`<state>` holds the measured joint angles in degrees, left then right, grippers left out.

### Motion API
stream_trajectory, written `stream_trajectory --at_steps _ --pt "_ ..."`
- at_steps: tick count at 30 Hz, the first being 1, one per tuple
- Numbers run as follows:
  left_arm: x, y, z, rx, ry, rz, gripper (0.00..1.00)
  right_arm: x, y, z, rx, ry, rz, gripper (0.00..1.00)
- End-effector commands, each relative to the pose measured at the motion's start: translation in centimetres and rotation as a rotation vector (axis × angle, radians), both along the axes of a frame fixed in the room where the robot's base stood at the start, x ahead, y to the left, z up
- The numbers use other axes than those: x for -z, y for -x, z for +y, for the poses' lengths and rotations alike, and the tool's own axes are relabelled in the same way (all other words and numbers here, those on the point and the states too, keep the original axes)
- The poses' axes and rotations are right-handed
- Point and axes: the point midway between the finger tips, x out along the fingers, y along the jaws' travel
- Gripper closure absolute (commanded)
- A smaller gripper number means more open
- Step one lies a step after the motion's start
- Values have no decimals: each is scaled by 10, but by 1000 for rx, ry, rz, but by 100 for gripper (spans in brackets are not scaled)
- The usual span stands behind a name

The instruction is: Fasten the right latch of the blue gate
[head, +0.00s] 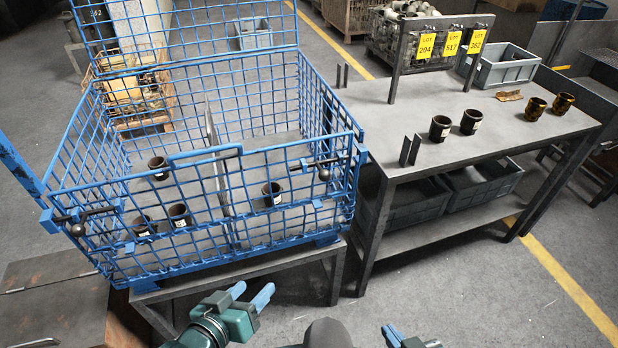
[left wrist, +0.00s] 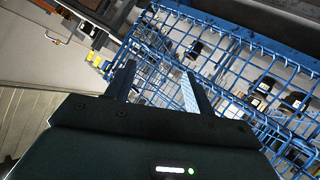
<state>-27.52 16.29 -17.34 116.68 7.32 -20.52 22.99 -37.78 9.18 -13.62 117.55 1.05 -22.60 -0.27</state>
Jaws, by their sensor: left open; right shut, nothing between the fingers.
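The blue gate (head: 225,214) is the front wire panel of the blue mesh crate (head: 88,127) and stands upright. Its right latch (head: 324,173), a dark bolt with a ball-ended handle, is near the gate's top right corner. The left latch (head: 77,228) has a similar dark ball at the left corner. How far either bolt reaches is too small to tell. My left gripper (head: 251,293) is open and empty, in front of and below the gate; its fingers (left wrist: 156,88) show against blue mesh in the left wrist view. My right gripper (head: 394,334) is shut, mostly cut off at the bottom edge.
Dark cups (head: 272,193) stand inside the crate, which rests on a grey stand (head: 250,263). To the right is a grey table (head: 410,170) with more cups (head: 440,128), a tag frame (head: 440,45) and a grey bin (head: 500,66). Floor between them and me is clear.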

Motion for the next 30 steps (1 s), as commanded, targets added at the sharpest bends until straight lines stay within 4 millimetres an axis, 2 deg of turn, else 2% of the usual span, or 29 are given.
stream_trajectory --at_steps 1,6,12,19,30 --pt "-12 -18 -2 -9 90 -10 51 1 0 1 -2 -2 -3 100" --pt "-53 -62 -6 -47 425 30 65 -1 -1 4 -6 -9 -13 100" --pt "-96 -98 -5 -71 749 125 81 4 3 5 -10 -11 -8 100" --pt "-122 -117 -1 -91 942 210 100 5 4 5 -14 -10 -9 100" --pt "-126 -119 -1 -96 976 227 100 2 2 5 -16 -10 -16 100"
